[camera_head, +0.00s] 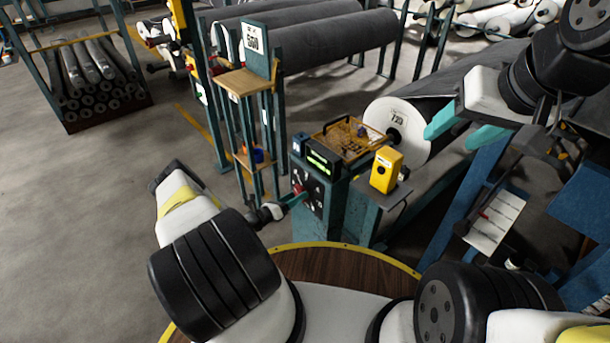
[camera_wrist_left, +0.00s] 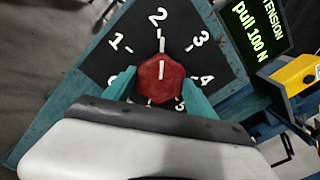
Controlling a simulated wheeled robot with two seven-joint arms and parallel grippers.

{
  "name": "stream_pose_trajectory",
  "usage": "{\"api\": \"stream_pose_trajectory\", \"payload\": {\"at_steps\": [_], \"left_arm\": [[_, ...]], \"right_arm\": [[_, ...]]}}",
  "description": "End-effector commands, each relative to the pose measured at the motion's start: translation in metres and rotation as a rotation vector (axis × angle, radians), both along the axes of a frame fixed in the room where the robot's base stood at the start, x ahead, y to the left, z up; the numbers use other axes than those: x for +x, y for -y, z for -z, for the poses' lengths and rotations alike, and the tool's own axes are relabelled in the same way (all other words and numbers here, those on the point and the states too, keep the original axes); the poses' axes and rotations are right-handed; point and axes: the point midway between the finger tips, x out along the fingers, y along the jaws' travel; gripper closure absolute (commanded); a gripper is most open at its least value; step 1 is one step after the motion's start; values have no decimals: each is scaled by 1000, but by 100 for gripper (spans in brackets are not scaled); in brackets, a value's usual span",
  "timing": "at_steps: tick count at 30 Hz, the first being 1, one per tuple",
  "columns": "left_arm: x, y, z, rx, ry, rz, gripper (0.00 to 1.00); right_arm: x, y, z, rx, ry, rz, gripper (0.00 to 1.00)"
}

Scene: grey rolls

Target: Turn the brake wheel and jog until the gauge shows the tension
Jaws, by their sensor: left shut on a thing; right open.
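The red brake wheel (camera_wrist_left: 161,78) is a six-sided knob on a black dial plate (camera_wrist_left: 108,45) with white numbers. Its white pointer line points at the 2. My left gripper (camera_wrist_left: 160,92) is shut on the wheel, one teal finger on each side. In the head view the left gripper (camera_head: 297,196) reaches the post's front face. My right gripper (camera_head: 450,139) is open and empty, in front of the grey roll.
A grey roll (camera_head: 405,112) marked 720 lies behind the post. A wooden-topped stand (camera_head: 243,83) is to the left.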

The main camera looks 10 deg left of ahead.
Motion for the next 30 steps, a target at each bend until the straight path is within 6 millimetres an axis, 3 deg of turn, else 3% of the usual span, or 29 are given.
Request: {"api": "stream_pose_trajectory", "payload": {"at_steps": [10,11,14,25,30], "left_arm": [[1,-1,-1,-2,0,-2,76],[1,-1,-1,-1,0,-2,34],[1,-1,-1,-1,0,-2,14],[-2,-3,0,-2,-1,-1,14],[-21,-18,1,0,-3,-3,14]], "right_arm": [[0,0,0,0,0,0,43],[0,0,0,0,0,0,43],[0,0,0,0,0,0,43],[0,0,0,0,0,0,43],[0,0,0,0,0,0,43]]}}
